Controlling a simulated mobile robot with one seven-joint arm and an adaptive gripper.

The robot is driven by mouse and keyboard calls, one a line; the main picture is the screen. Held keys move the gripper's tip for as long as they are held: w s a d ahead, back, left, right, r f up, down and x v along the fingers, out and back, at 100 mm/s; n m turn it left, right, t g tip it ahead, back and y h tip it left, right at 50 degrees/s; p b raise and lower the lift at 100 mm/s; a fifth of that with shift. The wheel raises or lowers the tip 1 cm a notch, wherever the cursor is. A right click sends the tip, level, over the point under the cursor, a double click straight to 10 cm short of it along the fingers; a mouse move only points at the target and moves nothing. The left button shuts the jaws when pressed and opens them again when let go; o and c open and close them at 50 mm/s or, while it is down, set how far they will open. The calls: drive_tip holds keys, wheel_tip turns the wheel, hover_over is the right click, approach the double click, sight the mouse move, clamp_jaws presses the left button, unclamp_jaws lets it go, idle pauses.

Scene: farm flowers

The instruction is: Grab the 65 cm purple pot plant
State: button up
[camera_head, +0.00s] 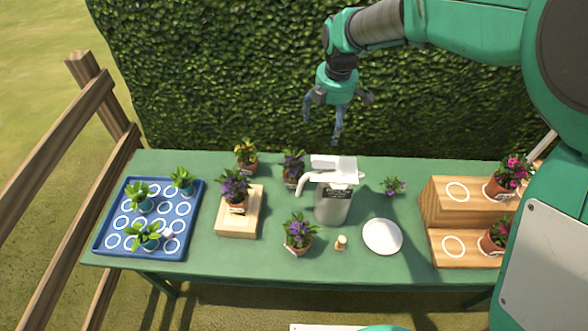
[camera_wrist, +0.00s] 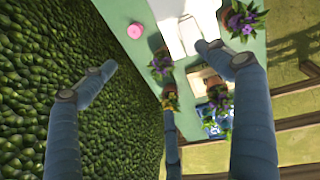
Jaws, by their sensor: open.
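Several purple-flowered plants in terracotta pots stand on the green table. One (camera_head: 236,187) is on a wooden block, one (camera_head: 293,165) is at the back left of the dispenser, and one (camera_head: 300,232) is at the front. Their tags are too small to read, so I cannot tell which is marked 65 cm. Purple plants also show in the wrist view at its top right (camera_wrist: 242,20), middle (camera_wrist: 161,66) and right of middle (camera_wrist: 218,98). My gripper (camera_head: 337,115) is open and empty, above the table's back edge before the hedge, apart from every plant.
A yellow-flowered plant (camera_head: 246,155) is at the back. A blue tray (camera_head: 101,248) is left; a wooden step stand (camera_head: 430,213) with pink-flowered pots is right.

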drive_tip(key=w+a+f+n, duration=0.3)
drive_tip(key=f, duration=0.4)
drive_tip(key=w+a+f+n+g, duration=0.1)
drive_tip(key=w+a+f+n, duration=0.2)
drive_tip(key=f, duration=0.4)
drive_tip(key=w+a+f+n, duration=0.3)
drive_tip(key=a+f+n, duration=0.1)
drive_tip(key=f, duration=0.3)
drive_tip(key=shift+a+f+g+b, duration=0.2)
drive_tip(key=shift+a+g+b, duration=0.1)
drive_tip(key=shift+g, duration=0.1)
drive_tip(key=shift+s, duration=0.1)
drive_tip(key=b, duration=0.2)
hover_over(293, 176)
drive_tip(key=shift+w+d+f, duration=0.1)
drive_tip(key=shift+w+f, duration=0.05)
drive_tip(key=shift+f, duration=2)
drive_tip(key=shift+w+f, duration=0.1)
drive_tip(key=shift+f, duration=2.05)
drive_tip(key=shift+f+b, duration=0.45)
drive_tip(key=shift+f, duration=2.15)
drive_tip(key=shift+s, duration=0.1)
